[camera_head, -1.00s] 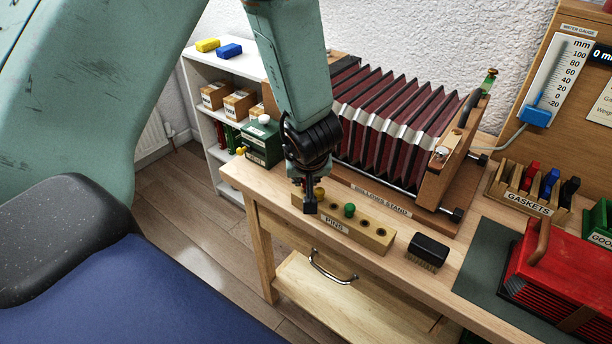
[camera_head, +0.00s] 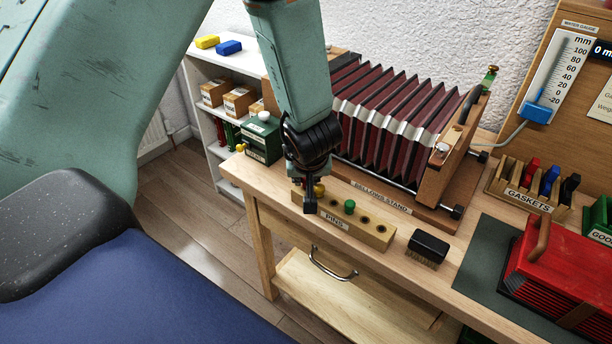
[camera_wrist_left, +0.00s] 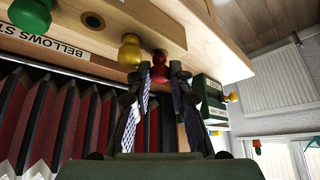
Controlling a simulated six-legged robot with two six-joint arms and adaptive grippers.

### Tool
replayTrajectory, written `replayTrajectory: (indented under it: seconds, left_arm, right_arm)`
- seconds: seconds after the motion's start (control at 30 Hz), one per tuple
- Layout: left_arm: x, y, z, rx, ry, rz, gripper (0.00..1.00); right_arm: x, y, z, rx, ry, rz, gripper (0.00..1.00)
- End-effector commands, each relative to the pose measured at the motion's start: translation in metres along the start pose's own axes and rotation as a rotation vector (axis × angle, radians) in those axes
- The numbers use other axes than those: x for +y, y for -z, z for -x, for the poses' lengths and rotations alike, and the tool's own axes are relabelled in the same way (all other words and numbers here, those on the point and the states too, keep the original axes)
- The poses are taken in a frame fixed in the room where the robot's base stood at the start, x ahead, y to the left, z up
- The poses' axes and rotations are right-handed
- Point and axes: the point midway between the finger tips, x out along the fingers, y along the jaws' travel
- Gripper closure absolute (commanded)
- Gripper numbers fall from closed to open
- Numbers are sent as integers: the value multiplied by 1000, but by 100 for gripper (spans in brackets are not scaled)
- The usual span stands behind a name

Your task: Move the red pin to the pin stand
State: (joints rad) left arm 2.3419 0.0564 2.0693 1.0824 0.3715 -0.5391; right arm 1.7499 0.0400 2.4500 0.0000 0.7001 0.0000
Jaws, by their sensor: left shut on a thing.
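The pin stand (camera_head: 379,233) is a wooden block labelled PINS near the workbench's front edge, with a row of holes. A yellow pin (camera_head: 319,190) and a green pin (camera_head: 350,207) sit in it. My left gripper (camera_head: 310,207) points down at the stand's left end, beside the yellow pin. In the left wrist view, its fingers (camera_wrist_left: 160,72) are shut on the red pin (camera_wrist_left: 160,58), next to the yellow pin (camera_wrist_left: 130,50). The red pin is hidden in the head view. I cannot tell how deep its lower end sits in the stand.
The bellows (camera_head: 393,115) stands right behind the pin stand. A black brush (camera_head: 428,247) lies to the right, and a red concertina (camera_head: 560,270) rests on a dark mat (camera_head: 480,262). A green box (camera_head: 262,140) is behind and left of the gripper.

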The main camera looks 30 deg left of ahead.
Motion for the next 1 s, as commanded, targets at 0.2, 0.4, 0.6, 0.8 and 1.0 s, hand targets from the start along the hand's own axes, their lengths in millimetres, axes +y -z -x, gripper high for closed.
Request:
replayTrajectory:
  seconds: [0.2,0.4,0.6,0.8,1.0]
  left_arm:
    - [0,0,0,0,0,0,65]
    - [0,0,0,0,0,0,54]
    - [0,0,0,0,0,0,49]
    - [0,0,0,0,0,0,42]
    - [0,0,1,0,0,0,42]
  right_arm:
    - [0,0,0,0,0,0,100]
    - [0,0,0,0,0,0,100]
    - [0,0,0,0,0,0,100]
    - [0,0,0,0,0,0,100]
    - [0,0,1,0,0,0,100]
